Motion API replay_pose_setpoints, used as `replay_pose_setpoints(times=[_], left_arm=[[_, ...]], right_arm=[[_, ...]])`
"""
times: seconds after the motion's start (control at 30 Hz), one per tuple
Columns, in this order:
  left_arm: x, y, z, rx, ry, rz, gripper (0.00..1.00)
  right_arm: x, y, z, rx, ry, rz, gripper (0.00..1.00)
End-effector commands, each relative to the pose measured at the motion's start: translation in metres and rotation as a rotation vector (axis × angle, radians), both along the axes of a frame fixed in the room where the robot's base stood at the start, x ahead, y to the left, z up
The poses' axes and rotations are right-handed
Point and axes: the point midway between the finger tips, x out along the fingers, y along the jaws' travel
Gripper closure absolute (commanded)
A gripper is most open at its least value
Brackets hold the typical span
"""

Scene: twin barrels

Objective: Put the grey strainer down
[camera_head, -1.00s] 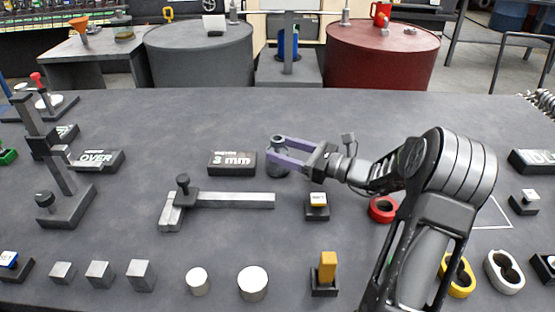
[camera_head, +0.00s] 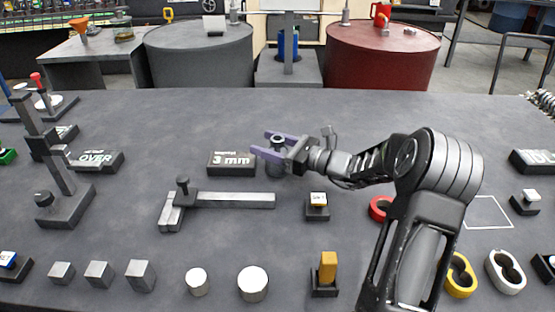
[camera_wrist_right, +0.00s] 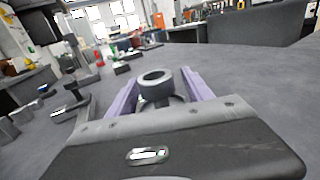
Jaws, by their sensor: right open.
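The grey strainer (camera_head: 277,139) appears to stand upright on the dark table, just right of the "3 mm" block. It is a short grey cylinder with a ring-like top. My right gripper (camera_head: 261,142) is open, with its two purple fingers on either side of the strainer. In the right wrist view the strainer's round rim (camera_wrist_right: 156,77) shows between the spread fingers (camera_wrist_right: 158,88). The fingers and palm hide part of its lower body, so I cannot tell whether a finger touches it. My left gripper is not in view.
The "3 mm" block (camera_head: 231,163) is close to the fingertips. A metal bar piece (camera_head: 235,200) lies in front, and a small block with a yellow-white top (camera_head: 317,206) stands front right. A red ring (camera_head: 379,208) is beside my forearm. The table behind the strainer is clear.

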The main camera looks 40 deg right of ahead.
Motion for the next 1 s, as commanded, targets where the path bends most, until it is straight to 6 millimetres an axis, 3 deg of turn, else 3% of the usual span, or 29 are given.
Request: replay_pose_setpoints(times=[0.07, 0.8, 1.0], left_arm=[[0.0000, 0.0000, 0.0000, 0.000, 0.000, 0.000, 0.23], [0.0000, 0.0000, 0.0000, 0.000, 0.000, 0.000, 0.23], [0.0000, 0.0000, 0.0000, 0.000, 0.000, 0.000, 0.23]], right_arm=[[-0.0001, 0.0000, 0.0000, 0.000, 0.000, 0.000, 0.41], [-0.0001, 0.0000, 0.0000, 0.000, 0.000, 0.000, 1.00], [-0.0001, 0.0000, 0.0000, 0.000, 0.000, 0.000, 1.00]])
